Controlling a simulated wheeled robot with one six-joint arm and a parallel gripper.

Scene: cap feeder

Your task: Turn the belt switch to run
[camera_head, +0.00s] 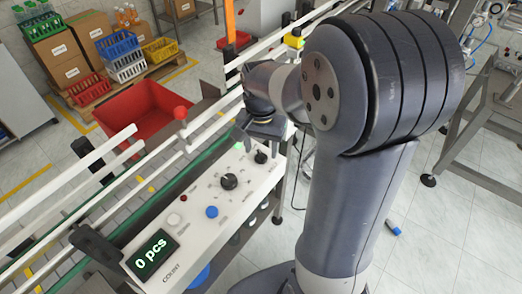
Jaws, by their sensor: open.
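The white control panel (198,215) runs along the front of the conveyor. It carries a large black rotary knob (229,181) in its middle and a smaller black knob (260,157) near its far right end. The labels are too small to read, so I cannot tell which knob is the belt switch or where it points. My gripper (258,141) is open above the far right end of the panel, close to the smaller knob. I cannot tell whether it touches the knob. Its fingers are partly hidden by my own arm.
The panel also has a blue button (212,211), a small red button (183,198), a lit green lamp (239,147) and a display (155,253) reading "0 pcs". White guide rails (90,178) line the belt. A red bin (145,108) stands behind. Floor right of my arm is mostly clear.

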